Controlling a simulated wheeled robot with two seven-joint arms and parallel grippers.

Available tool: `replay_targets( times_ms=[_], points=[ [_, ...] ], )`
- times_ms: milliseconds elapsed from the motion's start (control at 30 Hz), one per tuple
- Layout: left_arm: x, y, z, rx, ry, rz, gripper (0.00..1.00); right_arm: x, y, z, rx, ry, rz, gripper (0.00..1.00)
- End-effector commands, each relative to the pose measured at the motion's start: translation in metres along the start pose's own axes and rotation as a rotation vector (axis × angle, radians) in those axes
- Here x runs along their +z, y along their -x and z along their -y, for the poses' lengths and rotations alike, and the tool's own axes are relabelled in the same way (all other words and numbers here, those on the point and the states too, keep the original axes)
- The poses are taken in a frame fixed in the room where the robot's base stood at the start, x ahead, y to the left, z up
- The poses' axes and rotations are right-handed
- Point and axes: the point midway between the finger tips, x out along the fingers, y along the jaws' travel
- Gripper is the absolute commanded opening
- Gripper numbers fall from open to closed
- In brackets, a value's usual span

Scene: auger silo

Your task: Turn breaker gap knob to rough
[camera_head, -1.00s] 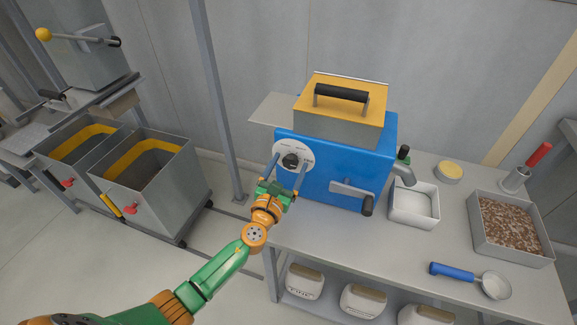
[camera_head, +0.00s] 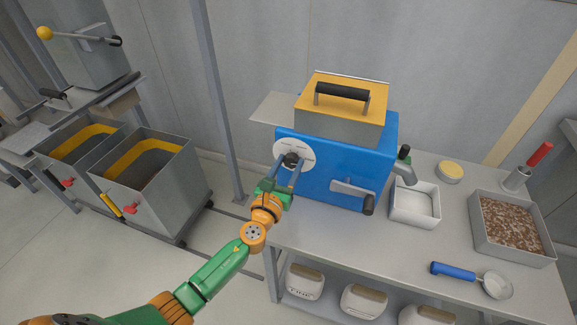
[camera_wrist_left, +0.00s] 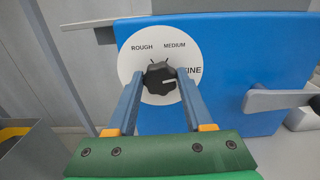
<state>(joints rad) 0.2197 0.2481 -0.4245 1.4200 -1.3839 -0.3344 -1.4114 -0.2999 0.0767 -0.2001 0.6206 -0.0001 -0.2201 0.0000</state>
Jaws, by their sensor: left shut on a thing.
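The breaker gap knob (camera_head: 291,159) is black and sits on a round white dial (camera_head: 306,149) on the front of the blue breaker. ROUGH is at upper left of the dial (camera_wrist_left: 128,66) and MEDIUM at the top. My left gripper (camera_head: 286,164) is shut on the knob, with one blue finger on each side. Its fingertips (camera_wrist_left: 158,79) partly cover the knob's sides. My right gripper is not in view.
The blue breaker (camera_head: 330,187) has a crank handle (camera_head: 350,192) right of the dial and a yellow lid (camera_head: 365,98) on top. A white tray (camera_head: 414,221), a scoop (camera_head: 455,272) and a grain tray (camera_head: 540,254) lie to the right on the bench. Bins (camera_head: 160,185) stand left.

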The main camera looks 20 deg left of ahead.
Motion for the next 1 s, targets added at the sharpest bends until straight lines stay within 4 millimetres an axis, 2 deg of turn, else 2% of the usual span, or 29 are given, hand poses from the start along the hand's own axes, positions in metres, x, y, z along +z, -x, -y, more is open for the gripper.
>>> replay_targets(
  times_ms=[1000],
  points=[
    [-0.003,0.0,-0.001,0.0,0.963,-0.002,0.0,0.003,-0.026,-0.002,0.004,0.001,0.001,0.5]
  ],
)
